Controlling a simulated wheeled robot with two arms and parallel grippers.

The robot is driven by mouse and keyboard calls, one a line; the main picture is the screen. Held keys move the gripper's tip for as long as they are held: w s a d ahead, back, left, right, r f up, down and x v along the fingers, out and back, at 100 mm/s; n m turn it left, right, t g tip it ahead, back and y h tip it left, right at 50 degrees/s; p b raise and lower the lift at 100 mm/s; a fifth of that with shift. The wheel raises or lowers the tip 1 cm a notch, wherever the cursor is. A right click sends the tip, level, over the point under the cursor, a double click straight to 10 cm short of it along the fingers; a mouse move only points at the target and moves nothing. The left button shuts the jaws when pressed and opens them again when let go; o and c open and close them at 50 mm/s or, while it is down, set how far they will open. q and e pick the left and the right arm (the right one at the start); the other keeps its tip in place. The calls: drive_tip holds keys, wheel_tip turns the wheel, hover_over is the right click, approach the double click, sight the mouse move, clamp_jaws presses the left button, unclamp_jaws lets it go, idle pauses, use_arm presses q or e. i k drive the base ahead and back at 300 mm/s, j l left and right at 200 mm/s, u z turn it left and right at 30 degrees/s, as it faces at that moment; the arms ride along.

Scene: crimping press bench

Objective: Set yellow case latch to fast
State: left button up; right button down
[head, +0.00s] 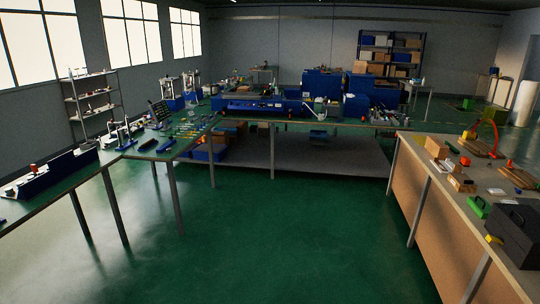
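A dark grey case (518,238) with a handle on top stands at the right edge of the head view, on the near part of the right bench. A small yellow piece (494,239) shows at the case's lower left side. It may be the yellow case latch, but it is too small to tell its setting. Neither of my grippers is in view.
The right bench (443,187) also holds a green object (478,207), a cardboard box (437,147) and a red hoop (488,133). Tool-covered benches run along the left and back. The green floor (290,235) between them is clear.

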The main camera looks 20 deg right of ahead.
sight(489, 238)
drive_tip(key=i+z, duration=0.4)
drive_tip(key=i+j+z, duration=0.15)
drive_tip(key=z, duration=0.3)
drive_tip(key=i+j+z, duration=0.65)
drive_tip(key=z, duration=0.2)
drive_tip(key=i+j+z, duration=0.2)
drive_tip(key=j+z, duration=0.2)
drive_tip(key=i+j+z, duration=0.15)
drive_tip(key=j+z, duration=0.7)
drive_tip(key=j, duration=0.45)
drive_tip(key=j+z, duration=0.45)
drive_tip(key=j, duration=0.5)
drive_tip(key=k, duration=0.05)
